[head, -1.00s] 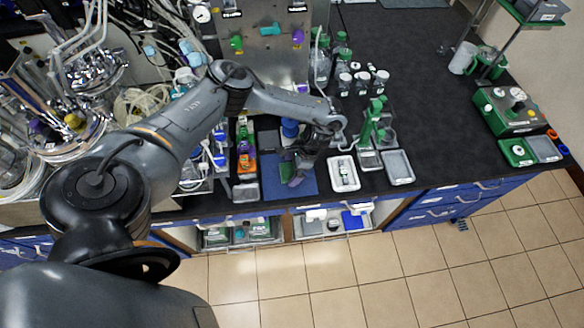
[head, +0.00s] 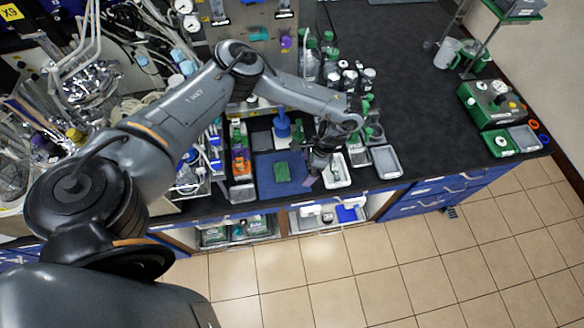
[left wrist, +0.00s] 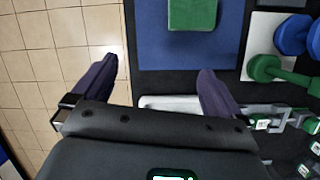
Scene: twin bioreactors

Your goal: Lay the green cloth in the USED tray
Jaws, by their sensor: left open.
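The green cloth (head: 282,172) lies flat and folded on the blue mat (head: 266,188) near the bench's front edge. It also shows at the top of the left wrist view (left wrist: 192,14). My left gripper (head: 316,177) is right of the cloth, above the bench between the mat and a white tray. In the left wrist view its two dark fingers (left wrist: 155,88) are spread with nothing between them. No USED label is readable; an empty grey tray (head: 386,162) is at the right, and a small grey tray (head: 243,193) is left of the mat. My right gripper is not in view.
The white tray (head: 346,182) holds small items. Green-capped bottles (head: 309,62) and a blue-handled tool (head: 282,124) stand behind. An orange item (head: 240,163) is left of the mat. A green device (head: 490,105) is far right; the bench between is clear.

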